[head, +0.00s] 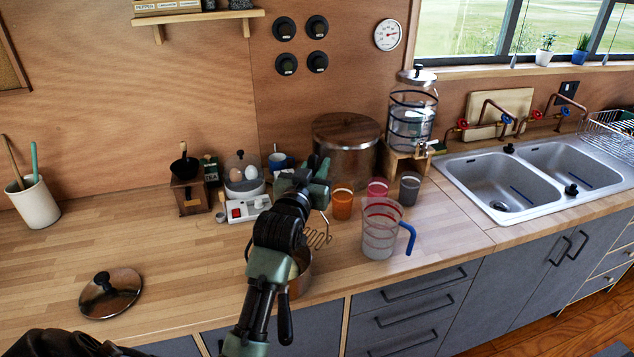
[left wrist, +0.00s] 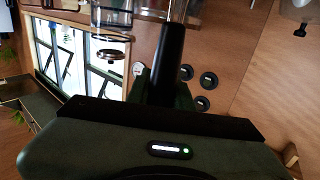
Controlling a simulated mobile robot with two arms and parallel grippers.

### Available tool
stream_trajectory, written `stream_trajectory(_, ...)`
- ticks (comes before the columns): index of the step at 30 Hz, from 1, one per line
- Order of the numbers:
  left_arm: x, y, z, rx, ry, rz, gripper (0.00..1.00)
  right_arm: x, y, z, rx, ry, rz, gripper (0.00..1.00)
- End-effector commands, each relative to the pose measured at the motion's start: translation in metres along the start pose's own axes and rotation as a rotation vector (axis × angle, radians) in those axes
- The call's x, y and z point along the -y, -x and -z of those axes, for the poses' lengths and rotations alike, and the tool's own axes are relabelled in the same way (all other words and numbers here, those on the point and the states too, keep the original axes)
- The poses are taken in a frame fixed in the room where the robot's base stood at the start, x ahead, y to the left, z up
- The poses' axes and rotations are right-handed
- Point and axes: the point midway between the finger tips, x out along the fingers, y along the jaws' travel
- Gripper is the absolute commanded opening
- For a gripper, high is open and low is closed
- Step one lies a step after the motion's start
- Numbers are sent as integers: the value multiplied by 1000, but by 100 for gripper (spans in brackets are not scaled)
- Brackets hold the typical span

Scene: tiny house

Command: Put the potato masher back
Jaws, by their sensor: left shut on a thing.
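My left gripper (head: 316,190) is shut on the potato masher above the counter. The masher's wavy wire head (head: 318,238) hangs below the gripper in the head view, just above and right of a metal pot (head: 303,280). My arm hides much of the pot. In the left wrist view a dark handle (left wrist: 167,62) sticks out from the gripper. A white crock (head: 36,205) with a wooden and a teal utensil stands at the far left of the counter. My right gripper is not in view.
An orange cup (head: 342,204), a pink cup (head: 377,190), a grey cup (head: 409,187) and a striped pitcher (head: 379,232) stand right of the gripper. A pot lid (head: 111,293) lies at the left. The counter between crock and pot is mostly clear.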

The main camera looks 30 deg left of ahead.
Motion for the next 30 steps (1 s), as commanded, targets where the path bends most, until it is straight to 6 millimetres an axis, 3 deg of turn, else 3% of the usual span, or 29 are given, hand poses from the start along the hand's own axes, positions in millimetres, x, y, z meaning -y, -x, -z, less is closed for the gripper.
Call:
stream_trajectory(4,0,0,-12,1,0,0,0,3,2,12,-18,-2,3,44)
stream_trajectory(12,0,0,-47,-1,0,0,0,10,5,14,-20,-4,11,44)
stream_trajectory(23,0,0,-51,-2,0,0,0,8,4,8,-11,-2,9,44)
stream_trajectory(24,0,0,-51,-1,0,0,30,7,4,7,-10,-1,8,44)
stream_trajectory(25,0,0,-50,-1,0,0,38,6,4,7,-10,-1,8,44)
stream_trajectory(26,0,0,-50,-1,0,0,44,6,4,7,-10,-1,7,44)
stream_trajectory(30,0,0,-50,-1,0,0,44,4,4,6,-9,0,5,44)
